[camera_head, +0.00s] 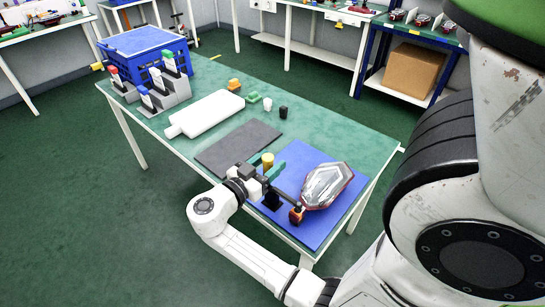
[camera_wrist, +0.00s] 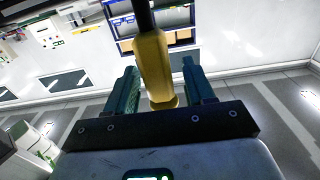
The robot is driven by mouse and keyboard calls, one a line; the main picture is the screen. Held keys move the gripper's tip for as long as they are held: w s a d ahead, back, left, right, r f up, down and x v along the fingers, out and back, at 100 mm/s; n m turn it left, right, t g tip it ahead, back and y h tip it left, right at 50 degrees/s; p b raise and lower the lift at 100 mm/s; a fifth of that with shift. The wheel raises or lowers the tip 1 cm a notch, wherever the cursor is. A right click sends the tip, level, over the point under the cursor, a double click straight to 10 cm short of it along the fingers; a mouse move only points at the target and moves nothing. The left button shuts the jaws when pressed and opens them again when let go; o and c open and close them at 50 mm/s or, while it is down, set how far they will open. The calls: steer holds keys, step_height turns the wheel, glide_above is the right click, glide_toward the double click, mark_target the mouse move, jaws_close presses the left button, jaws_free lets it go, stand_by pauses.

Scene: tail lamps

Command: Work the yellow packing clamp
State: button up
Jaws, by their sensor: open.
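The yellow clamp handle (camera_head: 267,160) stands upright at the left edge of the blue mat (camera_head: 318,232). In the wrist view the handle (camera_wrist: 152,65) lies between my two teal fingers, with a black rod at its far end. My gripper (camera_head: 264,171) is open around the handle, with a clear gap on the right finger's side; it also shows in the wrist view (camera_wrist: 160,85). A dark clamp body sits below it, partly hidden by my gripper. A clear and red tail lamp (camera_head: 327,186) lies on the mat, close to an orange-red part (camera_head: 296,215).
A dark grey mat (camera_head: 238,147), a white bottle-shaped board (camera_head: 206,113) and small blocks (camera_head: 234,85) lie on the green table. Coloured-handled clamps stand on a grey stand (camera_head: 165,97) at the far left, in front of a blue crate (camera_head: 148,45).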

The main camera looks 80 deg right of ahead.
steer(key=shift+x, duration=0.85)
steer(key=shift+c, duration=0.2)
jaws_close()
